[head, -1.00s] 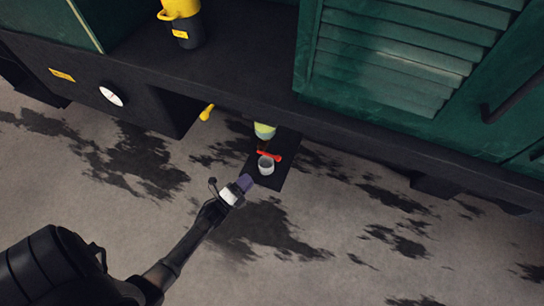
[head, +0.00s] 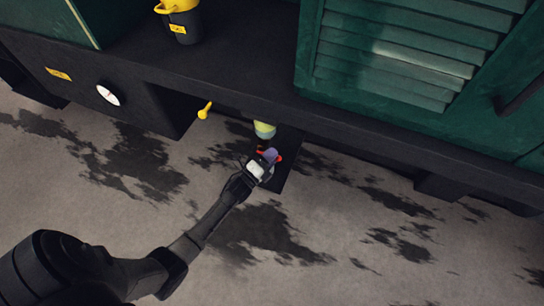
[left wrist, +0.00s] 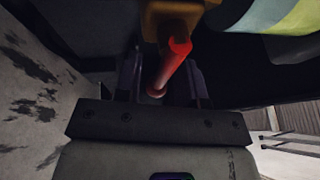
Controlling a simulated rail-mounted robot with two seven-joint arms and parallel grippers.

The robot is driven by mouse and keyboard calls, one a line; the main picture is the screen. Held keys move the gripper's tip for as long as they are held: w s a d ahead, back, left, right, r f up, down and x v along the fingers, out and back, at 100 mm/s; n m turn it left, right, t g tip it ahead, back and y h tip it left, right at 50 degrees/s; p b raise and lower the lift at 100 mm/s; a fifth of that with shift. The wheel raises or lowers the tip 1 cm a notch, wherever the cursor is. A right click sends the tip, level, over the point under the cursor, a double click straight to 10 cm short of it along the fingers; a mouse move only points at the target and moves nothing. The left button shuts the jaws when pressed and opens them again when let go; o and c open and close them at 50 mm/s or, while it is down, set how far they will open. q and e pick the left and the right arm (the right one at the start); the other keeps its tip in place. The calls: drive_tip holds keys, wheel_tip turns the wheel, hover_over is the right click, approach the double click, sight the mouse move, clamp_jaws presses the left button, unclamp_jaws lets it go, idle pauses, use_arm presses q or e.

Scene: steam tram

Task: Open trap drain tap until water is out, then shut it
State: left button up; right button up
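The red tap handle (head: 279,158) sits below the trap's glass (head: 264,130), which shows pale green and yellow bands. In the left wrist view, the red handle (left wrist: 172,66) runs from an orange-brown tap body (left wrist: 168,12), and the glass (left wrist: 280,15) is at the top right. My left gripper (head: 269,157) is at the handle. In the left wrist view its fingers (left wrist: 163,80) are apart, one on each side of the handle, with gaps showing. The grey cup under the tap is now hidden behind the gripper. My right gripper is not in view.
A dark plate (head: 288,170) lies around the tap, under the tram's black side beam (head: 230,85). A yellow-topped can (head: 182,22) stands above. The wet-patched ground (head: 330,230) in front is clear.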

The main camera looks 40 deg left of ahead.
use_arm(q)
clamp_jaws()
idle(0.3)
idle(0.4)
drive_tip(key=shift+f+m+g+h+p, duration=0.35)
drive_tip(key=shift+m+p, duration=0.25)
drive_tip(key=shift+m, duration=0.6)
drive_tip(key=f+m+g, duration=0.1)
drive_tip(key=m, duration=0.1)
drive_tip(key=f+m+g+p, duration=0.1)
drive_tip(key=shift+s+a+m, duration=0.15)
drive_tip(key=shift+a+m, duration=0.2)
drive_tip(key=shift+m, duration=0.05)
